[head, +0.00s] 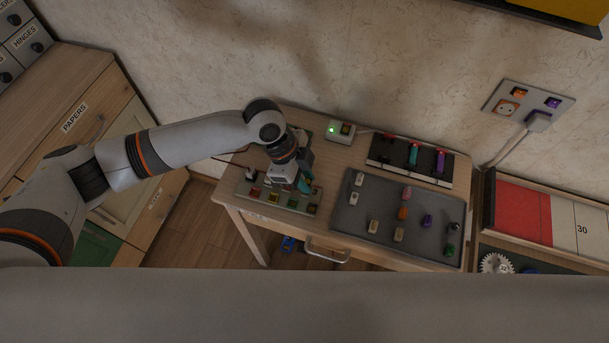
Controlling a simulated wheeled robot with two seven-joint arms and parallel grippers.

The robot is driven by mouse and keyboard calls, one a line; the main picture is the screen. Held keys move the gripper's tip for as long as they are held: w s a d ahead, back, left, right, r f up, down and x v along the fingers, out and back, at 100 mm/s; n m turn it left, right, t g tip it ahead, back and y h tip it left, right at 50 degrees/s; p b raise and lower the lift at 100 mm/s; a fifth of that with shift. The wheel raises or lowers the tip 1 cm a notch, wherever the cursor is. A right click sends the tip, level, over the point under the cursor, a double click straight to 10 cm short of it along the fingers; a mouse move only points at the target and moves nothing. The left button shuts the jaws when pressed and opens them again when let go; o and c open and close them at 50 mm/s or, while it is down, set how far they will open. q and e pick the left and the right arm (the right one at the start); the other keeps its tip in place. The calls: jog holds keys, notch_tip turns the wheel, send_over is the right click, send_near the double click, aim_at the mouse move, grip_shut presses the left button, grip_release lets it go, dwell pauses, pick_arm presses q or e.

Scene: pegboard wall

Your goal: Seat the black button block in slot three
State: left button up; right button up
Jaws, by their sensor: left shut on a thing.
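My left gripper (303,185) points down over the right part of a grey slotted panel (243,190) on the wooden table. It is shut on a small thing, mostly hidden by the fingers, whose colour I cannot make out. I cannot tell whether that thing touches the panel. Red (255,191), yellow (273,198) and green (292,203) pieces show along the panel's front, with another small piece at its right end. A dark block (453,229) lies at the right edge of the grey mat; I cannot tell if it is a button block. My right gripper is out of view.
The grey mat (350,215) right of the panel holds several small coloured blocks. Behind it is a black tray (380,152) with red, teal and purple pieces. A box with a lit green lamp (340,131) stands at the back, near my left wrist.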

pick_arm(q)
jog(key=shift+f+b, duration=0.5)
jog(key=shift+f, duration=0.4)
jog(key=o, duration=1)
jog(key=shift+o, duration=0.2)
jog(key=shift+r+p, duration=2.5)
jog(key=shift+r, duration=0.05)
